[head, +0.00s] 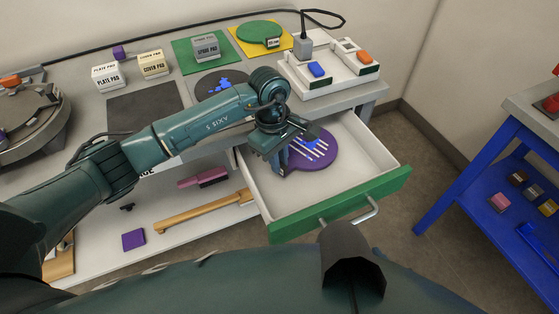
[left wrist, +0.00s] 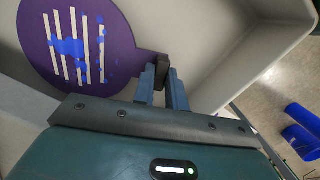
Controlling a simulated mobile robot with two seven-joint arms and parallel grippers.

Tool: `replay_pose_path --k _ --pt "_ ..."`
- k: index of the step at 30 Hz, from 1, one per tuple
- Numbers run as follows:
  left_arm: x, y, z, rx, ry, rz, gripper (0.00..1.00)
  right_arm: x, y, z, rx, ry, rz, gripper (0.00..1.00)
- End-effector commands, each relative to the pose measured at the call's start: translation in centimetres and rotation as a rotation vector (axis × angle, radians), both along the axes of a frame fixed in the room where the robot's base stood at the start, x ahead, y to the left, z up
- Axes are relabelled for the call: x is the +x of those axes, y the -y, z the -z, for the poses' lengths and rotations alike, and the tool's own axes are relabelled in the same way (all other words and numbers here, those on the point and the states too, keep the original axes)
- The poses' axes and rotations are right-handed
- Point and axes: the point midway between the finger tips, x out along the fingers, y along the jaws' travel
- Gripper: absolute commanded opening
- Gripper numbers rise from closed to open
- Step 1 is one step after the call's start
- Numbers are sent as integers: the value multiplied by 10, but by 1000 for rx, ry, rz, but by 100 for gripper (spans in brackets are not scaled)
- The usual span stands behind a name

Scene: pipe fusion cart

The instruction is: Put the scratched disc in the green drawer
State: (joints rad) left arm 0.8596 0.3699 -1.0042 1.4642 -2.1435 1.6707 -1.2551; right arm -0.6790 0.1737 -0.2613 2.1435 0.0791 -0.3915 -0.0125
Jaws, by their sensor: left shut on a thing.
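The scratched disc (head: 318,154) is purple, with several pale stripes and blue blotches. It is inside the open green-fronted drawer (head: 385,191), toward its back left; I cannot tell whether it touches the drawer floor. My left gripper (head: 283,169) is over the drawer and shut on the disc's handle tab. In the left wrist view, the disc (left wrist: 75,45) is at the upper left and my left gripper's fingers (left wrist: 163,88) close on the dark end of its tab. My right gripper is not in view.
The worktop above holds a green mat (head: 188,55), a yellow mat with a green disc (head: 258,33), and a white tray (head: 325,82). A lower shelf with a wooden bar (head: 200,212) is left of the drawer. A blue-framed table (head: 480,165) stands at the right.

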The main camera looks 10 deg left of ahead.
Motion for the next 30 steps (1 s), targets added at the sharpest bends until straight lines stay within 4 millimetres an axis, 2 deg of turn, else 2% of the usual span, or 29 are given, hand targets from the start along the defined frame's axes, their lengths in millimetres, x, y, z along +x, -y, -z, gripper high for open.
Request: replay_pose_path --k 3,14,15,21,30 --pt "-2 2 10 -3 -1 3 0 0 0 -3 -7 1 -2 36" --pt "-1 2 16 -1 2 3 0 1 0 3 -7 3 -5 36" --pt "-2 2 15 0 -1 2 17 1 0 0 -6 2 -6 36" --pt "-2 2 14 0 -1 2 33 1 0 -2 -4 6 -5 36" --pt "-2 2 12 0 -1 2 35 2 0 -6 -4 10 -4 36"
